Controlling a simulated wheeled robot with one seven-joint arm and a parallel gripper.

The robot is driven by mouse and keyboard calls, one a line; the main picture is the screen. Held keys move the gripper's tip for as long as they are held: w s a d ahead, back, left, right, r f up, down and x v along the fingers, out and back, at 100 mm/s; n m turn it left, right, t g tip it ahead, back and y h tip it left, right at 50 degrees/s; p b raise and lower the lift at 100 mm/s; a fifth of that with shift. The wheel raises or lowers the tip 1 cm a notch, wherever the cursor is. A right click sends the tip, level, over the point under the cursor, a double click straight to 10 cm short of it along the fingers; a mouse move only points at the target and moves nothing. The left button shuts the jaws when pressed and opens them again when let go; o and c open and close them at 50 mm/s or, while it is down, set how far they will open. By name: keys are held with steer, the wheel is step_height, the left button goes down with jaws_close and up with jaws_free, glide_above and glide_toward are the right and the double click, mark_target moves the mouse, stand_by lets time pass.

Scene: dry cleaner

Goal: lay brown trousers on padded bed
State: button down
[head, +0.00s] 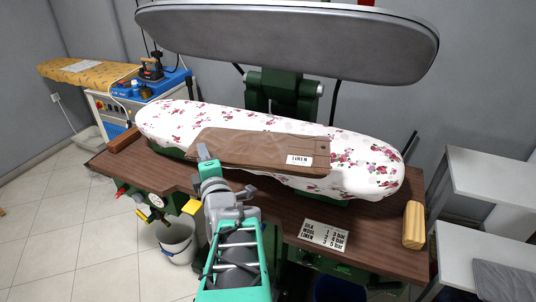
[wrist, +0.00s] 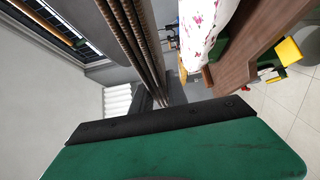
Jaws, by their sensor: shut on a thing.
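The brown trousers (head: 250,150) lie folded and mostly flat along the middle of the padded bed (head: 370,160), which has a white cover with pink flowers. A white label (head: 299,160) is at their right end. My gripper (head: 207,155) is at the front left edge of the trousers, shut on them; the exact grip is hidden. In the wrist view a green part with a black edge (wrist: 180,150) fills the lower part, and the bed's flowered cover (wrist: 205,25) shows at the top. I cannot make out the trousers surely there.
The grey upper press plate (head: 290,40) is raised above the bed. An iron (head: 151,70) stands back left. A bucket (head: 178,240) is on the floor.

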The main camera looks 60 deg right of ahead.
mark_target(245, 147)
steer(key=s+d+r+g+h, duration=0.1)
steer(key=s+d, duration=0.1)
steer(key=s+d+r+m, duration=0.1)
steer(key=s+d, duration=0.1)
steer(key=s, duration=0.1)
steer(key=s+d+r+m+g+h+p, duration=0.1)
steer(key=s+d, duration=0.1)
steer(key=s, duration=0.1)
steer(key=shift+s+d+g+h, duration=0.15)
steer(key=shift+d+g+h, duration=0.15)
steer(key=shift+d, duration=0.1)
steer(key=shift+s+d+m, duration=0.1)
steer(key=shift+d+m, duration=0.15)
steer(key=shift+m, duration=0.05)
steer(key=w+d+f, duration=0.1)
steer(key=w, duration=0.1)
steer(key=w+d+f+p, duration=0.1)
steer(key=w, duration=0.1)
steer(key=w+d+f+p, duration=0.1)
steer(key=w+d, duration=0.1)
steer(key=shift+d+f, duration=0.1)
steer(key=shift+f, duration=0.25)
steer(key=w+d+f+b, duration=0.3)
steer(key=w+f+b, duration=0.1)
steer(key=f, duration=0.5)
steer(key=shift+w+d+f, duration=0.2)
steer(key=shift+w+d, duration=0.2)
steer(key=shift+w, duration=0.15)
steer(key=shift+f, duration=0.2)
